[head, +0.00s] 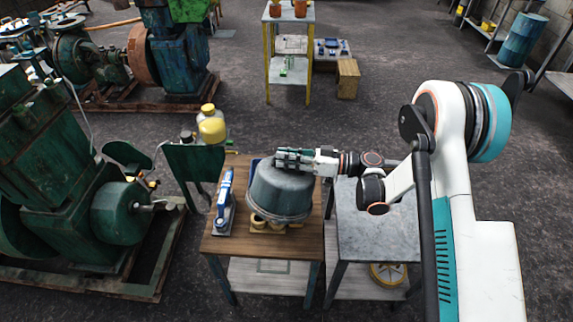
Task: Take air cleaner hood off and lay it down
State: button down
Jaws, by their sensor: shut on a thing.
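The air cleaner hood (280,194) is a grey, rounded metal cover with a rim round its lower edge. It is over the wooden-topped table in the head view. My gripper (294,160) is at the top of the hood, reaching in from the right, and is shut on it. The fingertips' exact contact is too small to make out. Round tan pieces (268,224) show just below the hood's front rim. Whether the hood touches them cannot be told. The hood hides much of what lies behind and under it.
A blue tool (225,190) lies on the wooden table (262,247) left of the hood. A blue tray's edge shows behind the hood. A grey-topped table (378,231) adjoins on the right, its visible top clear. A green engine (122,212) stands at left.

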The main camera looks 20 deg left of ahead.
notch_tip(320, 180, up, 14)
jog(key=p, duration=0.4)
